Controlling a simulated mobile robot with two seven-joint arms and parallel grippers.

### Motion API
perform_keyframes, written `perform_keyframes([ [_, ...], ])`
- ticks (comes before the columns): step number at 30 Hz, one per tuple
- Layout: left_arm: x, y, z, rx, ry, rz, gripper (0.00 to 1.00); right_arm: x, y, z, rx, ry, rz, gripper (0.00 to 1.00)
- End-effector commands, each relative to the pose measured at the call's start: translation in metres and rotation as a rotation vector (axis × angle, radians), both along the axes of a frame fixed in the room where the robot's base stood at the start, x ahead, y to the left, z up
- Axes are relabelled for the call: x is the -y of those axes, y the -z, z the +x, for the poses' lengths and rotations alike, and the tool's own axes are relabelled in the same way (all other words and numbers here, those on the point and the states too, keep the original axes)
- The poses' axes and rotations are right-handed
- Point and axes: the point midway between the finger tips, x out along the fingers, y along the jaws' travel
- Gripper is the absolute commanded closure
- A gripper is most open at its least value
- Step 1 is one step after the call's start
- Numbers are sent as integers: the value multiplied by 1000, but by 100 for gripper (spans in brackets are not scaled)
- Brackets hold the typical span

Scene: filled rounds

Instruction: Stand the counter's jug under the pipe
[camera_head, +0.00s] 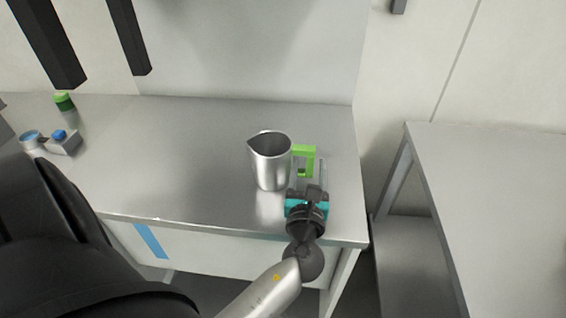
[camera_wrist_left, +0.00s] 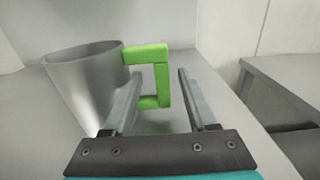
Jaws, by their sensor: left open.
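The jug (camera_head: 270,162) is a steel vessel with a spout on its left and a bright green handle (camera_head: 311,153) on its right. It stands upright on the steel counter (camera_head: 190,165) near its right end. My left gripper (camera_head: 309,172) is open at the handle's near side. In the left wrist view, the jug (camera_wrist_left: 82,85) is at the left, and the upright bar of the green handle (camera_wrist_left: 163,82) shows between the two fingers (camera_wrist_left: 160,85). I cannot tell whether they touch it. I cannot make out the pipe for certain. My right gripper is not in view.
At the counter's far left are a green-capped container (camera_head: 64,101) and a grey block with a blue knob (camera_head: 62,141). Dark bars (camera_head: 128,38) hang at upper left. Another table (camera_head: 500,190) stands to the right across a gap. The counter's middle is clear.

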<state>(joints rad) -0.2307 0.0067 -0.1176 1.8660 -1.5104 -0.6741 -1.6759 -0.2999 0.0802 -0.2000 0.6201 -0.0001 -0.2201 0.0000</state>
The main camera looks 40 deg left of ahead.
Motion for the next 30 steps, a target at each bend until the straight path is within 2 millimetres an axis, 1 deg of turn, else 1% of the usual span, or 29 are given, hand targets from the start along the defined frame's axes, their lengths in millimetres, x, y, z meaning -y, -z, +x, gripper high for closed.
perform_keyframes([
  [5, -5, 0, 10, 1, -1, 0, 43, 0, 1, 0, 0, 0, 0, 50],
  [12, -21, 2, 39, 1, -1, 1, 43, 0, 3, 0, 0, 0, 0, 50],
  [15, -25, 2, 46, 0, -1, 0, 43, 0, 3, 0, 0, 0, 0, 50],
  [23, -27, 2, 48, -1, 0, -2, 43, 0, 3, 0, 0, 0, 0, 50],
  [26, -27, 2, 48, 0, 0, -1, 52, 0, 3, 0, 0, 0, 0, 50],
  [30, -27, 2, 48, 0, 0, -1, 67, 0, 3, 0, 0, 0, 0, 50],
])
